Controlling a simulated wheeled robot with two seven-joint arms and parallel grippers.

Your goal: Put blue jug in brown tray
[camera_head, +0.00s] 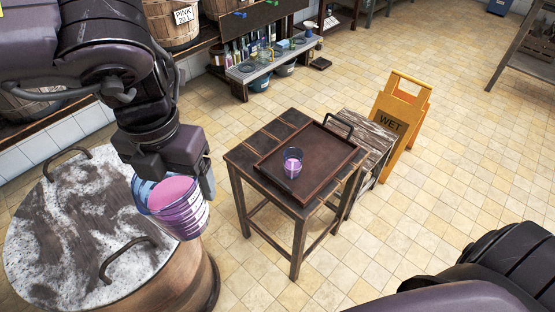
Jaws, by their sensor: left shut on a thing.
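My left gripper (195,178) is shut on the blue jug (178,212), a see-through bluish vessel with pink showing inside. The jug is tilted and hangs at the right edge of the large barrel's top; whether it touches the barrel is unclear. The gripper hides part of its rim. The brown tray (325,150), dark with low walls and a black handle, lies on a small wooden table to the right, apart from the jug. A small bluish glass with pink contents (293,163) stands upright in the tray. My right gripper is out of view.
A stained white barrel lid (75,220) with dark handles is under my left arm. The dark wooden table (243,158) stands mid-floor beside a lower stand and a yellow WET sign (400,112). A bench with bottles (265,62) is behind.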

